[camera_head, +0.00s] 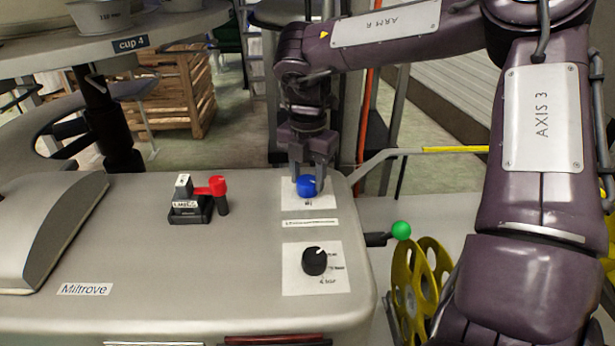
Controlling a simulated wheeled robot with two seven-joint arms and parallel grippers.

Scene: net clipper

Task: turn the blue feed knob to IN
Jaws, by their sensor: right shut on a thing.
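The blue feed knob (307,188) sits on a white label plate near the far right corner of the grey machine top. My right gripper (309,178) comes down from above and is shut on the blue knob, with its fingers on either side of it. The fingers and the knob's upper part overlap, and the lettering around the knob is too small or covered to read, so its setting cannot be told. My left gripper is not in view.
A black knob (314,261) on a white plate is nearer. A red-handled lever (217,186) stands left of the knobs. A green-balled lever (401,230) sticks out at the right edge, beside yellow wheels (409,281). The machine top's middle is clear.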

